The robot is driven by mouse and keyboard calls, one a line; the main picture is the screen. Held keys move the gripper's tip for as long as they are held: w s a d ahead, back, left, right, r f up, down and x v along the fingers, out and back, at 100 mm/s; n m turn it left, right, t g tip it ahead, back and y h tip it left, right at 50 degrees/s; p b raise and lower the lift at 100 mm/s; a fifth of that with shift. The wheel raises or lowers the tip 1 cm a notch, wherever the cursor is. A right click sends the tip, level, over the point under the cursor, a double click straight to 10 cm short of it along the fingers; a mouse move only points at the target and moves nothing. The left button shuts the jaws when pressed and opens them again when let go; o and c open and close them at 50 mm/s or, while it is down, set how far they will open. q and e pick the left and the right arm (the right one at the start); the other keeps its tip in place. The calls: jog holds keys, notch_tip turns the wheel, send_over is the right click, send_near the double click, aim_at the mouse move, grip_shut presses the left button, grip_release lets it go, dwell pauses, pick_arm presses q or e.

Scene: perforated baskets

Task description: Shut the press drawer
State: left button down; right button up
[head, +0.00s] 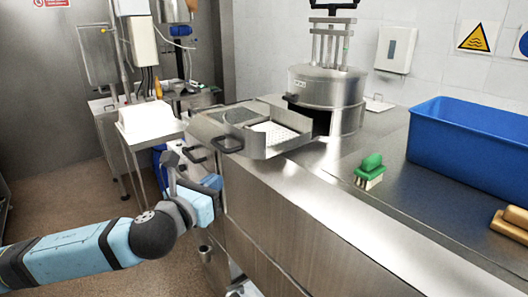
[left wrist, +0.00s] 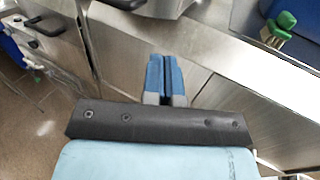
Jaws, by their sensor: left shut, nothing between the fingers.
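The press (head: 326,88) is a round steel drum on the steel counter. Its drawer (head: 289,143) stands open, drawn out toward the left, with a perforated white sheet visible inside. A dark handle (head: 228,146) is on the drawer's outer face; a dark handle also shows at the top of the left wrist view (left wrist: 124,3). My left gripper (head: 213,182) is shut and empty, with blue fingertips together. It is below and left of the drawer, beside the counter front, apart from the handle. The closed fingers show in the left wrist view (left wrist: 164,78). My right gripper is not in view.
A blue bin (head: 470,145) and a wooden-handled brush (head: 512,222) are farther right. A white basket (head: 147,118) is on a stand at the left. The floor at left is clear.

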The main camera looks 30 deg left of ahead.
pick_arm(q)
jog(key=b, duration=0.8)
send_near(252, 152)
jog(key=w+p, duration=0.1)
jog(key=w, duration=0.5)
jog(key=shift+w+a, duration=0.1)
jog(key=shift+w, duration=0.7)
